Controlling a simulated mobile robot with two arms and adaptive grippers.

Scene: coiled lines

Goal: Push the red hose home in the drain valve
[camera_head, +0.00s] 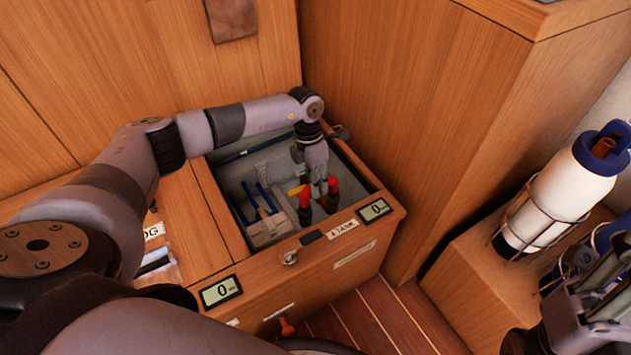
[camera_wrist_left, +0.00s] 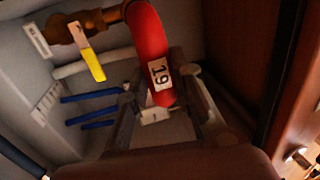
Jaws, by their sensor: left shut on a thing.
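The red hose (camera_wrist_left: 150,40) curves down with a white number tag on it. In the left wrist view its upper end meets the brass drain valve (camera_wrist_left: 88,27); how deep it sits I cannot tell. A yellow handle (camera_wrist_left: 92,65) hangs from the valve and also shows in the head view (camera_head: 296,190). In the head view my left gripper (camera_head: 318,178) reaches down into the open locker, between visible red hose parts. My right gripper (camera_head: 588,305) is at the lower right edge; its jaws are unclear.
The locker's wooden front rim (camera_head: 300,243) and side walls surround the left gripper closely. Blue-handled items (camera_head: 262,196) and a pale block (camera_head: 268,230) lie left of the hose. A white bottle (camera_head: 562,190) stands in a wire holder at right, near my right arm.

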